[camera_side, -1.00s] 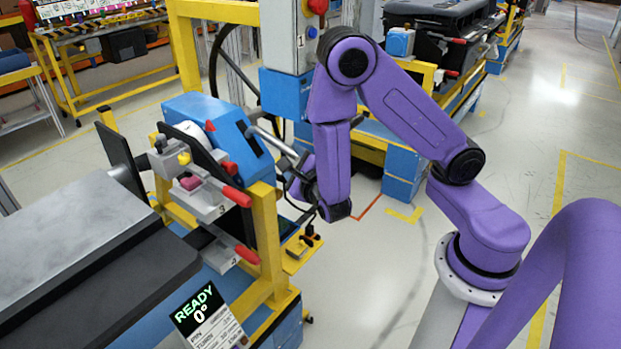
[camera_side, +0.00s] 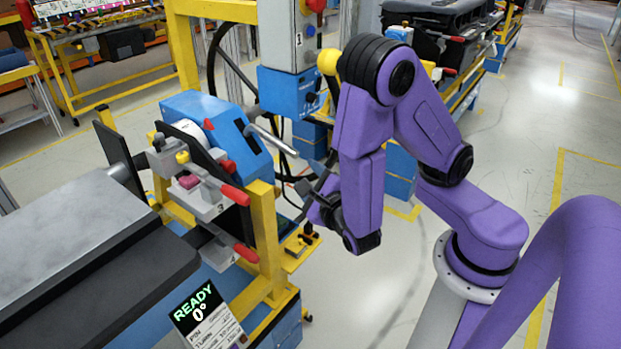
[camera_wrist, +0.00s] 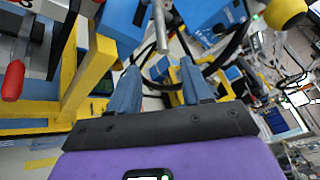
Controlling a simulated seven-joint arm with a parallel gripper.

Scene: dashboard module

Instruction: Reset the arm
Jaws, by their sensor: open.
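My gripper (camera_side: 322,188) is on the end of my purple arm, to the right of the blue and yellow fixture, with a gap between them in the side view. In the wrist view its two blue-grey fingers (camera_wrist: 160,88) stand apart with nothing between them. The fixture's blue unit (camera_side: 222,128) has a grey metal bar (camera_side: 270,140) that reaches toward my gripper. The bar also shows in the wrist view (camera_wrist: 160,25), beyond the fingers.
Red-tipped levers (camera_side: 236,195) stick out from the fixture. A yellow post (camera_side: 268,235) stands below the blue unit. A control box (camera_side: 290,95) hangs behind my arm. A panel (camera_side: 205,315) reads "READY 0°". Open floor (camera_side: 480,120) lies to the right.

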